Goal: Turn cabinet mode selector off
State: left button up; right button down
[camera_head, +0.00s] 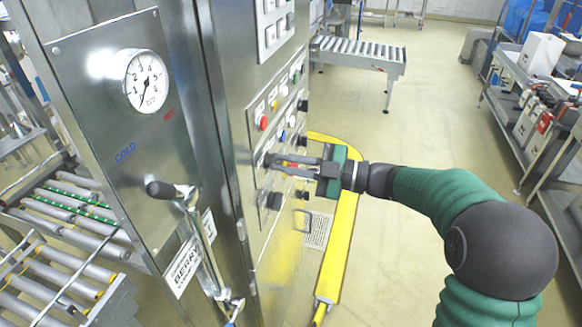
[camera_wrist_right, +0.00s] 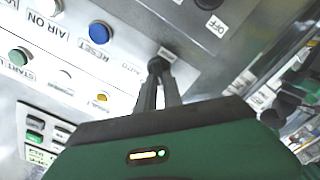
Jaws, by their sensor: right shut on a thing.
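The steel cabinet's control panel (camera_head: 262,130) faces right in the head view. My right gripper (camera_head: 275,160) reaches to it from the right, with its fingers shut on a small dark selector knob, which also shows at the fingertips in the right wrist view (camera_wrist_right: 157,64). Small labels surround this knob; one beside it seems to read AUTO. My right gripper (camera_wrist_right: 160,75) covers part of the knob, so its pointer direction cannot be told. Another dark knob (camera_head: 273,201) sits lower on the panel. My left gripper is not in view.
A red button (camera_head: 263,123) and a blue RESET button (camera_wrist_right: 100,32) sit near the gripped knob. A lever handle (camera_head: 172,190) and a pressure gauge (camera_head: 146,80) are on the cabinet's left face. A yellow guard rail (camera_head: 340,240) stands below my right arm.

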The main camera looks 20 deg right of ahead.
jog(key=shift+r, duration=0.1)
dwell(0.3)
jog(key=c, duration=1.5)
grip_release()
jog(key=shift+d, duration=0.1)
jog(key=shift+s+d, duration=0.2)
jog(key=shift+d, duration=0.05)
jog(key=b+v, duration=0.2)
jog(key=v, duration=1.4)
jog(key=shift+s+d, duration=0.15)
jog(key=shift+s, duration=0.05)
